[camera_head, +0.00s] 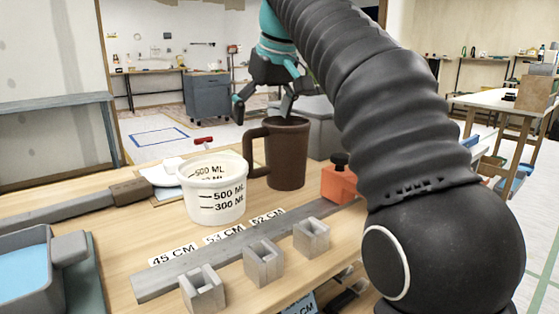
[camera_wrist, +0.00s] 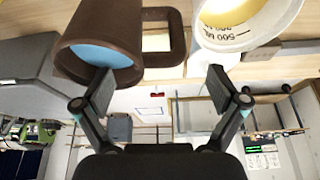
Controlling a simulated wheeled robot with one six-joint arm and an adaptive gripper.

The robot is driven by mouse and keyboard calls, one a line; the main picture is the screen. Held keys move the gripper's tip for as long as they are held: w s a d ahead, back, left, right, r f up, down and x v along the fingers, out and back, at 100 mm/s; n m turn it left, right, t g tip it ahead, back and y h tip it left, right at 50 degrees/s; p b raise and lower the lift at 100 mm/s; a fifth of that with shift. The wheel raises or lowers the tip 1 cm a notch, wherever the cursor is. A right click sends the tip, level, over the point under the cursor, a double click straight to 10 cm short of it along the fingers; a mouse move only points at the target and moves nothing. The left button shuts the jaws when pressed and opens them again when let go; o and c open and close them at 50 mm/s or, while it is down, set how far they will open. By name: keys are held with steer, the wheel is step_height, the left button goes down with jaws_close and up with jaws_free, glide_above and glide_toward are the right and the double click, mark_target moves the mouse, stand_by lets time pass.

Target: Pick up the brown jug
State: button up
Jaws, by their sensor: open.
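The brown jug (camera_head: 287,158) stands upright on the wooden table in the head view, with its handle toward the left. In the wrist view the jug (camera_wrist: 105,38) is at the upper left and shows blue inside its mouth. My gripper (camera_head: 262,108) is above and behind the jug in the head view. In the wrist view my gripper (camera_wrist: 160,82) has its fingers spread wide with nothing held. The left finger overlaps the jug's mouth in that view; I cannot tell whether it touches. The right finger is below the white measuring bucket.
The white measuring bucket (camera_head: 213,190) stands close to the left of the jug. An orange block (camera_head: 338,184) is at its right. A grey rail (camera_head: 225,250) with several grey square holders lies in front. A blue-filled tray (camera_head: 28,268) is at the left. A grey box (camera_head: 318,133) stands behind.

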mark_target(258, 135)
steer(key=b+x, duration=0.1)
steer(key=x, duration=0.1)
steer(key=b+x, duration=0.1)
steer(key=x, duration=0.2)
steer(key=shift+s+f, duration=0.15)
steer(key=shift+s, duration=0.05)
jaws_close()
